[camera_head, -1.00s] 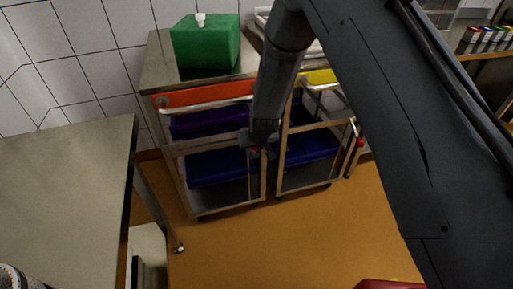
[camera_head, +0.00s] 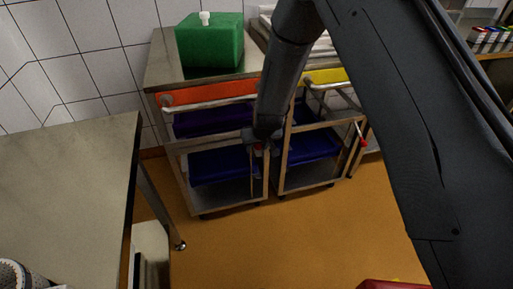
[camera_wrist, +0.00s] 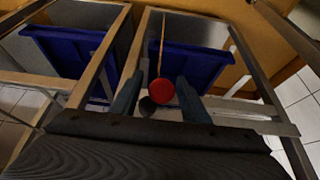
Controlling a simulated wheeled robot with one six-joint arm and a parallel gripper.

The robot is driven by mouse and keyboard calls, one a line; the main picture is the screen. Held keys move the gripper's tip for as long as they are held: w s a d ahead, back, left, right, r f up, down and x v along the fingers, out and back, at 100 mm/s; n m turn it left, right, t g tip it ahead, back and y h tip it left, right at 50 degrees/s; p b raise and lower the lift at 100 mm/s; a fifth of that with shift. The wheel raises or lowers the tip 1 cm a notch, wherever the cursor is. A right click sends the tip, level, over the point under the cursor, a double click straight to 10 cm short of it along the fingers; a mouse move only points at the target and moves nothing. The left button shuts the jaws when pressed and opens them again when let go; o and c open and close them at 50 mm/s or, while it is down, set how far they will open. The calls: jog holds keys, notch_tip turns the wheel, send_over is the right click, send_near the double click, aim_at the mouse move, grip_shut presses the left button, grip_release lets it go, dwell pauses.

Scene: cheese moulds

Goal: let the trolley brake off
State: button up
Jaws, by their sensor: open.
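Two wheeled trolleys stand side by side in the head view: one with an orange band (camera_head: 208,92), one with a yellow band (camera_head: 325,76). A brake lever with a red ball knob (camera_wrist: 162,91) shows in the wrist view, its thin rod running away from the knob. A dark round part sits beside the knob.
Another red-knobbed lever (camera_head: 363,142) is on the yellow-band trolley's right side. Blue bins (camera_head: 222,165) sit on the trolley shelves. A steel table (camera_head: 60,185) is at left.

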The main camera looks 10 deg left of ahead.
aim_at(259, 147)
jog(key=v, duration=0.6)
jog(key=shift+s+d+r, duration=0.1)
jog(key=shift+r, duration=0.05)
dwell(0.3)
